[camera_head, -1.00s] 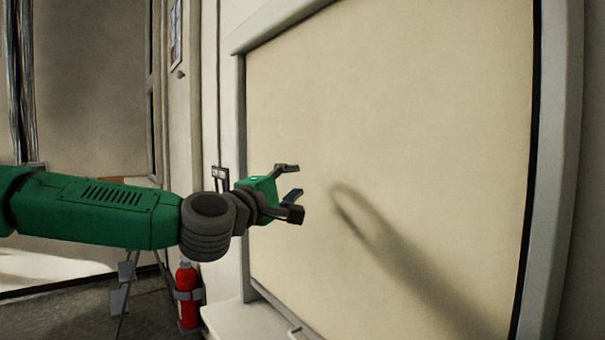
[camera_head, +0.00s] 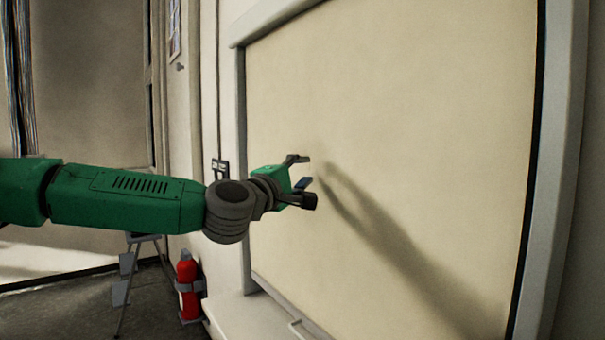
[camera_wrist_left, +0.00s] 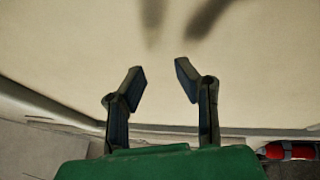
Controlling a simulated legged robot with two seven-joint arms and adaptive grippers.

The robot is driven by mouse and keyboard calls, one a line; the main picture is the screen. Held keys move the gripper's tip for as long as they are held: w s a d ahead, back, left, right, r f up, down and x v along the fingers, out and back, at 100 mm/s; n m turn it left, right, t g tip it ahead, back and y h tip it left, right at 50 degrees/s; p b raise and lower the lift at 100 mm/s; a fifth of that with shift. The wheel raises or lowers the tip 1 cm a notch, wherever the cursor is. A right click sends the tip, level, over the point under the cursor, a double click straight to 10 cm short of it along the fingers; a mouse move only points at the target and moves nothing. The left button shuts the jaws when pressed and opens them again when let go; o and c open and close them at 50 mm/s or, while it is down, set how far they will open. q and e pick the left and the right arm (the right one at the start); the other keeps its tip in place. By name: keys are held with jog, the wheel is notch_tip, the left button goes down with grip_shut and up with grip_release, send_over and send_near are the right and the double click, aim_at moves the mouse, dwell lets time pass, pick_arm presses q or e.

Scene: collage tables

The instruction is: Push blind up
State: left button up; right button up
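A cream blind (camera_head: 420,110) hangs in a grey window frame and covers the whole opening. It also fills the upper part of the left wrist view (camera_wrist_left: 70,50). A thin handle (camera_head: 300,329) shows at its lower edge, cut by the picture's bottom. My left gripper (camera_head: 308,172) is open and empty in front of the blind's left part, above the bottom edge. In the left wrist view its fingers (camera_wrist_left: 158,78) stand apart, with their shadows on the blind. I cannot tell whether they touch it. My right gripper is not in view.
A white sill (camera_head: 240,312) juts out below the blind at left. A red fire extinguisher (camera_head: 187,285) stands by the wall, beside a thin-legged stand (camera_head: 125,275). The grey frame's right side (camera_head: 560,170) borders the blind.

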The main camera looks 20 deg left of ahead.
pick_arm(q)
jog(key=shift+s, duration=0.1)
jog(key=v, duration=1.1)
jog(key=shift+s+a, duration=0.2)
jog(key=shift+s, duration=0.15)
jog(key=shift+f, duration=0.1)
